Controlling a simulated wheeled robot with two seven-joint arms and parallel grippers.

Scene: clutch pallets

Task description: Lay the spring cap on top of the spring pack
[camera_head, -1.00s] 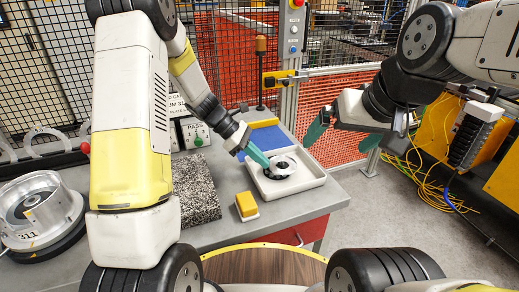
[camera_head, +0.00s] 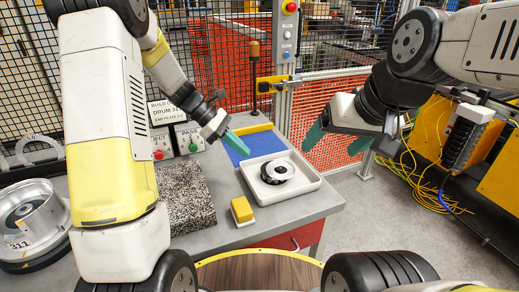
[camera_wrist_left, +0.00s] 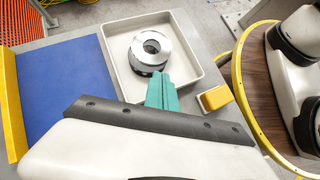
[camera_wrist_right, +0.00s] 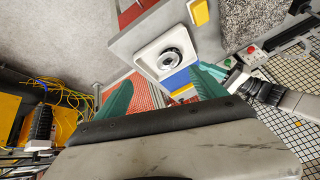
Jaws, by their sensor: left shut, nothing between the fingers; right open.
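In the white tray (camera_head: 311,184) stands a low round stack. A silver ring with a central hole (camera_wrist_left: 151,47) lies on top of a dark round part (camera_wrist_left: 148,71); they look like the spring cap and the spring pack. The ring also shows in the head view (camera_head: 277,167) and the right wrist view (camera_wrist_right: 171,57). Whether it sits fully flat, I cannot tell. My left gripper (camera_head: 238,147) is shut and empty, apart from the stack, near the tray's left back corner. My right gripper (camera_head: 338,140) is open and empty, right of the tray and off the table.
A yellow block (camera_head: 241,209) stands left of the tray. A blue mat (camera_head: 238,154) with a yellow edge lies behind. A speckled slab (camera_head: 185,195) and a metal drum (camera_head: 32,220) are further left. A lamp post (camera_head: 253,80) rises behind.

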